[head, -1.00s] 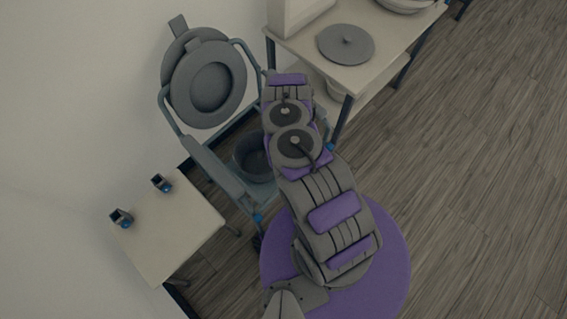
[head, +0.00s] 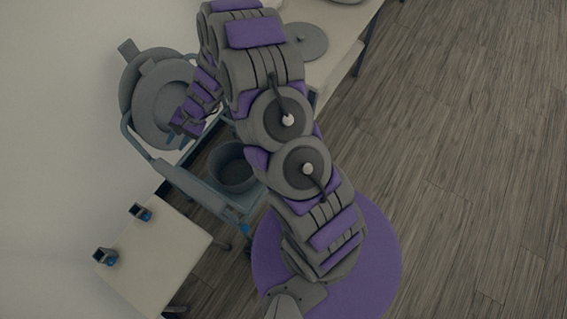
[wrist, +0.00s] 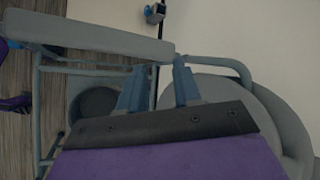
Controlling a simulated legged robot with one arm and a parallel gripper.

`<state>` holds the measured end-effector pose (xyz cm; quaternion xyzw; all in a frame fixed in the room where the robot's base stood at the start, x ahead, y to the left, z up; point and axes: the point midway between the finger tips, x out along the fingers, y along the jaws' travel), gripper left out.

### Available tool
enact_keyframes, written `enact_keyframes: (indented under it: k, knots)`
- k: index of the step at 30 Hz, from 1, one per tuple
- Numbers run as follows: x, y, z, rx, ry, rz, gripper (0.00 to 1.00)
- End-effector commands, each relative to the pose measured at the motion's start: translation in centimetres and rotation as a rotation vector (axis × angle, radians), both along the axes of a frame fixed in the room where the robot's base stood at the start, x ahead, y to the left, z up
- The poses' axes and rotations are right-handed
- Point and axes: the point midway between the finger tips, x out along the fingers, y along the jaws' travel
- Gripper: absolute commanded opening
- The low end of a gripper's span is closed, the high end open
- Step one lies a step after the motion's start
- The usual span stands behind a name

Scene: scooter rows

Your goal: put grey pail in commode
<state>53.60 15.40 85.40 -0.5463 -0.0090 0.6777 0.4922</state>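The commode (head: 180,178) is a blue-grey framed chair against the wall, with its round lid and seat ring (head: 160,105) raised. The grey pail (head: 232,167) is a dark, open round bucket within the commode's frame, between the side rails; I cannot tell what bears it. The pail also shows partly in the wrist view (wrist: 97,105), behind the rails. My gripper (wrist: 160,68) has its two blue fingers apart with nothing held between them. It is above the commode, near the armrest (wrist: 95,37) and raised seat. In the head view my arm hides part of the lid.
A small pale table (head: 155,262) with two small dark-and-blue items stands at lower left. A longer pale table (head: 340,30) at the top bears a flat grey lid (head: 305,40). The wooden floor (head: 460,170) on the right is clear.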

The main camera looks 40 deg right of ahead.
Motion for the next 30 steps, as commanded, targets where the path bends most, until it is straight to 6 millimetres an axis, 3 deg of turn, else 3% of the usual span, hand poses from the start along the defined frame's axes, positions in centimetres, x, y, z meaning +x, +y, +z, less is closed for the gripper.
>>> enact_keyframes:
  k: [1,6,15,23,30]
  knots:
    - [-0.5,0.4,1.9,0.005,-0.018,0.035,0.33]
    - [-2.7,1.4,7.2,0.009,-0.061,0.152,0.33]
    - [-8.4,1.5,14.9,-0.029,-0.113,0.353,0.33]
    - [-14.2,0.0,19.8,-0.110,-0.137,0.507,0.33]
    - [-19.8,-2.6,22.9,-0.220,-0.141,0.624,0.33]
